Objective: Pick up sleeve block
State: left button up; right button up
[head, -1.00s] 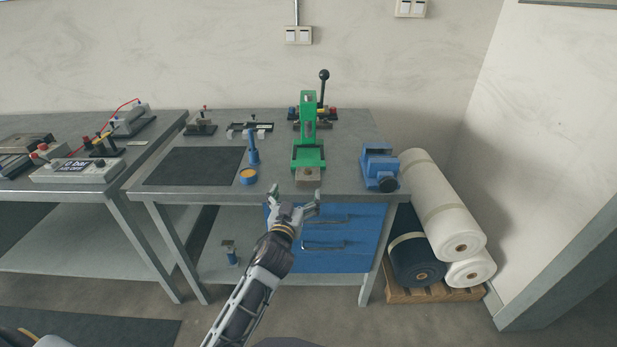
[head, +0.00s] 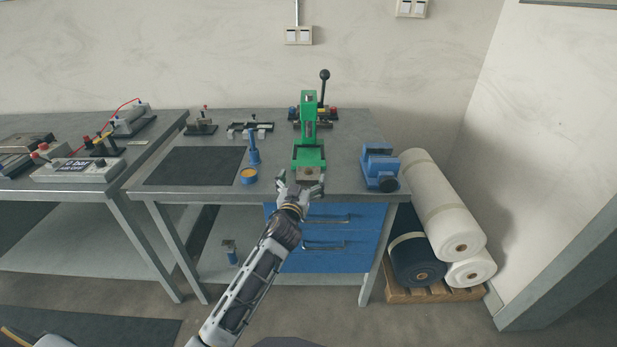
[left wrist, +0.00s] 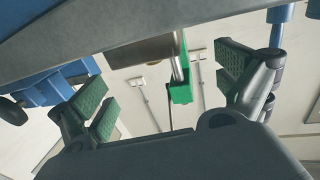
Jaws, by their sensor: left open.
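The sleeve block, which I take to be the small grey-brown metal block (head: 309,174), sits at the front foot of the green press (head: 308,130), by the bench's front edge. In the left wrist view the block (left wrist: 148,50) shows beyond the bench edge, between the spread fingers. My left gripper (head: 301,181) is open and empty, with its green-padded fingers (left wrist: 165,85) on either side of the block's line. It is just in front of the block and overlaps its lower part in the head view. I cannot tell whether they touch. My right gripper is not in view.
A blue post (head: 253,148) and an orange-topped blue cup (head: 248,176) stand left of the press. A blue vise (head: 379,166) is on the right. The bench's front edge (head: 200,197) lies close to my gripper. A black mat (head: 193,166) lies clear on the left.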

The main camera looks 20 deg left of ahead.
aim_at(307, 172)
pick_arm(q)
jog(key=shift+w, duration=0.45)
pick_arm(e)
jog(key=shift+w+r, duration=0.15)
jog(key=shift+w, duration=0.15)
pick_arm(q)
jog(key=shift+w, duration=0.15)
jog(key=shift+w+f, duration=0.1)
jog(key=shift+w, duration=0.6)
jog(key=shift+w+f, duration=0.1)
jog(key=shift+w, duration=1.75)
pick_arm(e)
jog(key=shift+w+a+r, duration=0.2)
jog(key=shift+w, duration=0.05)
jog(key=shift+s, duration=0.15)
